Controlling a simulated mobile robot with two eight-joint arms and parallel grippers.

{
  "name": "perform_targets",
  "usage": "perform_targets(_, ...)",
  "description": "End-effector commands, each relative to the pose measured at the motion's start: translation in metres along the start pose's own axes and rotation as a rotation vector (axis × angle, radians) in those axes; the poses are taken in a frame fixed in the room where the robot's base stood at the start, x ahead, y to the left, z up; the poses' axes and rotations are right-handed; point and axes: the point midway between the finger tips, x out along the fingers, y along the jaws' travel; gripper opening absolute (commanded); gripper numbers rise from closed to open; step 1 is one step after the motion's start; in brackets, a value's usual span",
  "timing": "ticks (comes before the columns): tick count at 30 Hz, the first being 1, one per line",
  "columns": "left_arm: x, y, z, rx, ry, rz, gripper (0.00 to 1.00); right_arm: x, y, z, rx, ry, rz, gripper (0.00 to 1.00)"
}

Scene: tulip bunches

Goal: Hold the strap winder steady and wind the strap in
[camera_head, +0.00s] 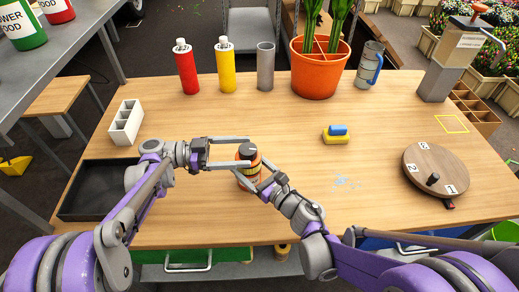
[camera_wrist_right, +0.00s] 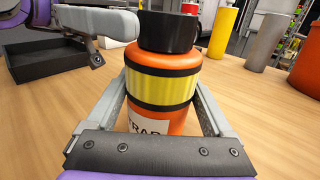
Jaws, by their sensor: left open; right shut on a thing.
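The strap winder (camera_head: 247,177) stands upright on the table, an orange cylinder with a yellow band between black rings and a black cap (camera_wrist_right: 168,32) on top. It also shows in the right wrist view (camera_wrist_right: 160,85), with a partly hidden white label low on its body. My right gripper (camera_head: 262,180) is shut on the winder's body, one finger on each side. My left gripper (camera_head: 249,152) is open at cap height, its fingers reaching to either side of the cap with gaps visible. One left finger shows beside the cap in the wrist view; the other is mostly hidden.
A black tray (camera_head: 95,215) and white divided holder (camera_head: 126,122) are at left. Red (camera_head: 186,70) and yellow (camera_head: 225,68) bottles, a grey cylinder (camera_head: 265,68) and orange pot (camera_head: 318,75) stand behind. A round wooden turntable (camera_head: 425,165) is at right.

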Motion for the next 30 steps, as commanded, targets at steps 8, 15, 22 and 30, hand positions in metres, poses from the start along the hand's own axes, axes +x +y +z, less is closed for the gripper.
perform_targets(8,0.044,0.0,0.0,0.0,0.0,0.002,0.89,0.0,0.0,0.0,0.0,0.0,0.0,0.04)
perform_targets(15,0.054,0.0,0.0,0.0,0.0,0.0,0.89,0.0,0.0,0.0,0.0,0.0,-0.001,0.04)
perform_targets(22,0.053,0.0,0.0,0.0,0.0,0.0,0.82,0.0,0.0,0.0,0.0,0.0,-0.001,0.04)
perform_targets(30,0.053,0.0,0.0,0.0,0.0,0.0,0.33,0.0,0.0,0.0,0.0,0.0,-0.001,0.04)
